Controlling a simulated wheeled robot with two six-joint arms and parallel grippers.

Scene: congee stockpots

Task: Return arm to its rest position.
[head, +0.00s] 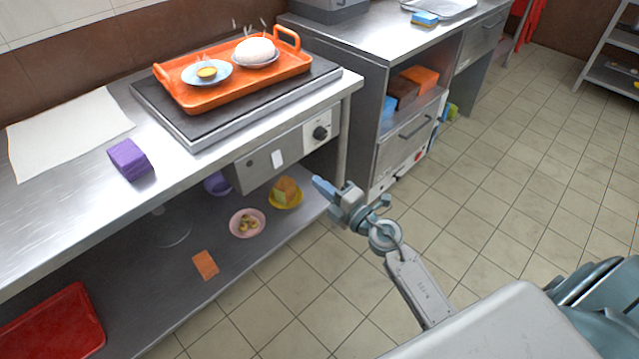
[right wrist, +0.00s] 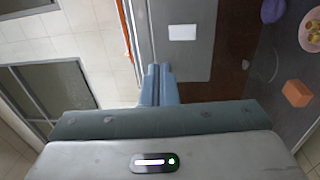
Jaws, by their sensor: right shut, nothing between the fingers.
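My right gripper (head: 322,187) is shut and empty. In the head view it is in front of the counter's right end, over the gap between the lower shelf and the tiled floor. Its closed fingers also show in the right wrist view (right wrist: 159,84), side by side, below a grey panel with a white label. My right arm (head: 420,285) reaches out from the lower right. My left gripper is not in view.
An orange tray (head: 200,98) with two dishes stands on a dark griddle. A purple block (head: 130,160) lies on the steel counter (head: 65,215). A pink bowl (head: 247,223) and yellow bowl (head: 286,200) sit on the lower shelf. The tiled floor (head: 500,200) at right is clear.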

